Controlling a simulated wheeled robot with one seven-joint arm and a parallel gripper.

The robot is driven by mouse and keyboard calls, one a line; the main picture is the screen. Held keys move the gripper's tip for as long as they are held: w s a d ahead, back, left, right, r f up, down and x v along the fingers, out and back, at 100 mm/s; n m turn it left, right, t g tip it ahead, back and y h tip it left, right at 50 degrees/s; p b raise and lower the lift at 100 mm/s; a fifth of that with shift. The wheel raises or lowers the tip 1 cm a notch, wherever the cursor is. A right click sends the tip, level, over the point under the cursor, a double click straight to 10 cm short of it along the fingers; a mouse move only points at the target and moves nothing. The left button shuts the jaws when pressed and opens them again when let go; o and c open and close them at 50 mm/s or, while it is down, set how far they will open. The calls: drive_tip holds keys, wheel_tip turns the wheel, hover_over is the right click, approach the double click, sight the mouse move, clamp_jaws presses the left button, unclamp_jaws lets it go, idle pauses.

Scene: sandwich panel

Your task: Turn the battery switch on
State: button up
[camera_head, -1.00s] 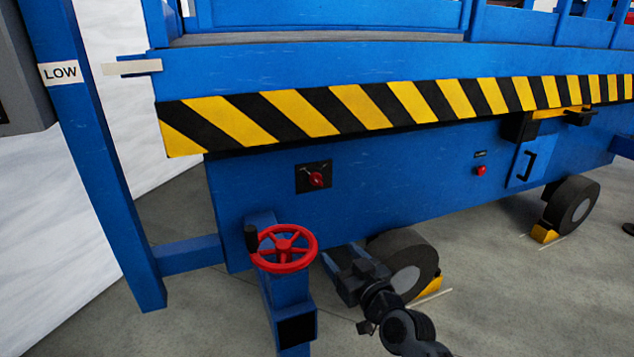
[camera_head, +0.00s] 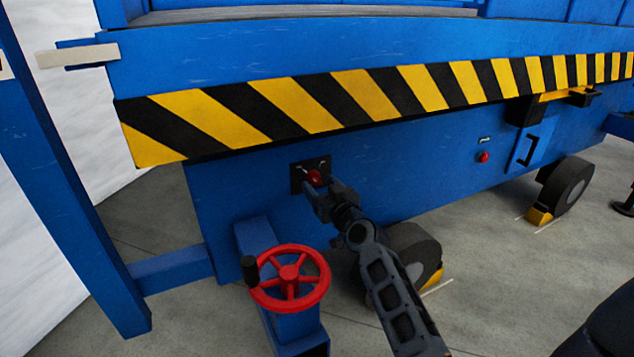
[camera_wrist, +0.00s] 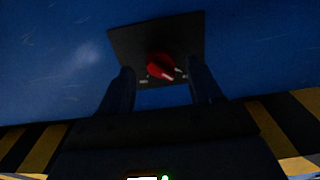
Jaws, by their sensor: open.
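The battery switch is a red rotary knob (camera_head: 314,178) on a black square plate (camera_head: 297,178) on the blue side panel, below the striped band. My gripper (camera_head: 312,192) is just in front of the switch and covers part of the plate's lower right. In the wrist view the red knob (camera_wrist: 161,66) shows on its dark plate (camera_wrist: 125,42), with small pale marks beside it too small to read. The open fingers of my gripper (camera_wrist: 162,80) stand on either side of the knob's line, with a gap between them. I cannot tell whether they touch the plate.
A red handwheel (camera_head: 289,278) on a blue post stands below left of the switch, close to my arm. A black wheel (camera_head: 410,250) is behind my arm. A red button (camera_head: 484,157) and a handle (camera_head: 526,150) are further right on the panel.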

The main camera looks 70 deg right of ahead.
drive_tip(key=shift+x, duration=1.05)
drive_tip(key=c, duration=1)
